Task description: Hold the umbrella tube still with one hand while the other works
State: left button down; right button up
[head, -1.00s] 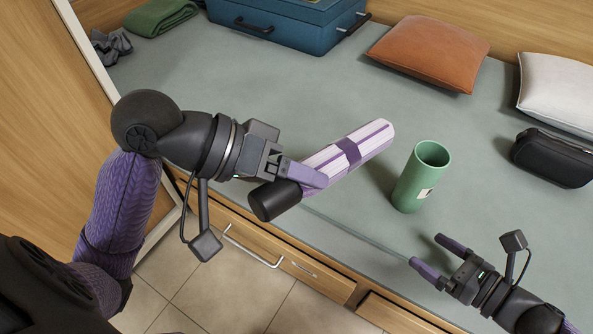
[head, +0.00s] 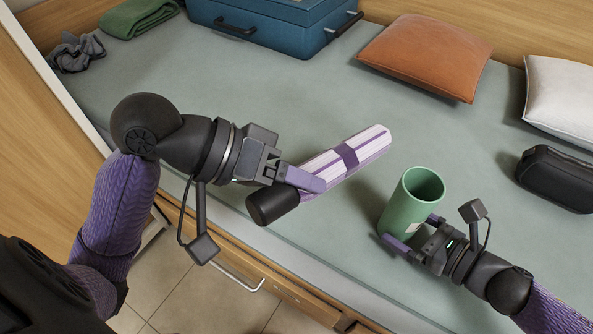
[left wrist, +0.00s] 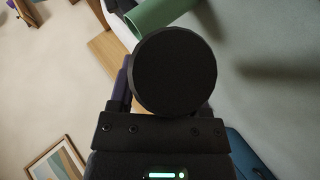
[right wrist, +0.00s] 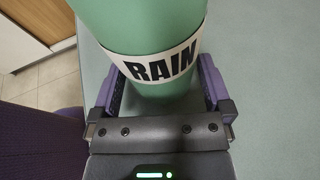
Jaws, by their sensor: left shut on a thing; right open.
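The green umbrella tube (head: 408,203) stands upright on the grey-green surface, its open mouth up. In the right wrist view the tube (right wrist: 150,25) carries a white label reading RAIN. My right gripper (head: 412,234) is open, its purple fingers on either side of the tube's lower part; contact is not clear. My left gripper (head: 294,187) is shut on a folded umbrella (head: 365,149), white and purple striped with a purple band and black handle, held tilted left of the tube. The round black handle end (left wrist: 175,72) fills the middle of the left wrist view.
An orange cushion (head: 425,55), a pale cushion (head: 563,98) and a black case (head: 556,178) lie at the right and back. A blue suitcase (head: 270,27) and green cloth (head: 138,16) are at the back. The surface's front edge drops to drawers.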

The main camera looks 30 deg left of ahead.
pick_arm(q)
jog(key=shift+f, duration=0.1)
pick_arm(e)
jog(key=shift+w+a+f, duration=0.1)
jog(key=shift+w+a, duration=0.05)
jog(key=shift+a, duration=0.2)
dwell(0.4)
jog(key=shift+c, duration=0.3)
jog(key=c, duration=0.7)
dwell(0.4)
